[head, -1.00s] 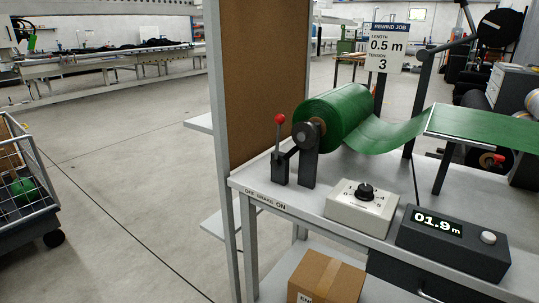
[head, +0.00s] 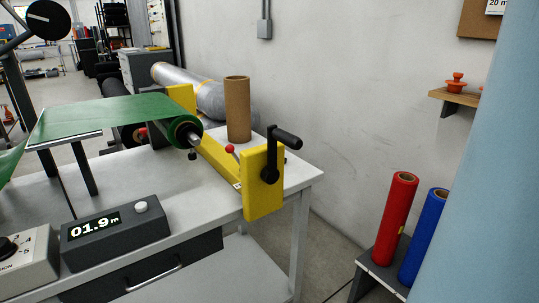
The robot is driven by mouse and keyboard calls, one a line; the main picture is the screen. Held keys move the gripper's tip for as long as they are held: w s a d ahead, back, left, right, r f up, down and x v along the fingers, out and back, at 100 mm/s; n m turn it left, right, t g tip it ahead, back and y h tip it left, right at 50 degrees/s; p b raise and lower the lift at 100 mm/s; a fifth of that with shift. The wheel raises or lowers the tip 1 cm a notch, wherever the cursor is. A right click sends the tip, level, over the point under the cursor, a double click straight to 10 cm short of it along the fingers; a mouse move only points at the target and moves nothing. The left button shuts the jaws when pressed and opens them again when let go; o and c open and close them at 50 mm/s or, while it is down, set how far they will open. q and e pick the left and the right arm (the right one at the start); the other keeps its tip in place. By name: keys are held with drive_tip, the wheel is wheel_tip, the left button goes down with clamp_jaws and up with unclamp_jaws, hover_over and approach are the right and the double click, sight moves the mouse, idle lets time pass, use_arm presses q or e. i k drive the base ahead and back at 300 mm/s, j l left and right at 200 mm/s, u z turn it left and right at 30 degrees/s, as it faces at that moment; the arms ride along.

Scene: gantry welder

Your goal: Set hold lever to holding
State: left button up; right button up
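A small lever with a red ball knob (head: 230,149) stands at the yellow winder frame (head: 263,184) on the bench. Its lower part is mostly hidden, and a small white label lies near its foot. I cannot read the label or tell which setting the lever is in. A black crank handle (head: 285,138) is on the near yellow end plate. Green sheet is wound on a core (head: 187,132) at the frame's left. Neither of my grippers is in view.
A brown cardboard tube (head: 238,108) stands upright behind the lever. A grey meter box (head: 115,233) reads 01.9 m. Red (head: 396,218) and blue (head: 424,237) rolls stand on a low rack at the right. A broad pale blue surface covers the right edge.

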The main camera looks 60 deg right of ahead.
sight(230, 149)
drive_tip(key=l+z, duration=0.1)
drive_tip(key=z, duration=2.35)
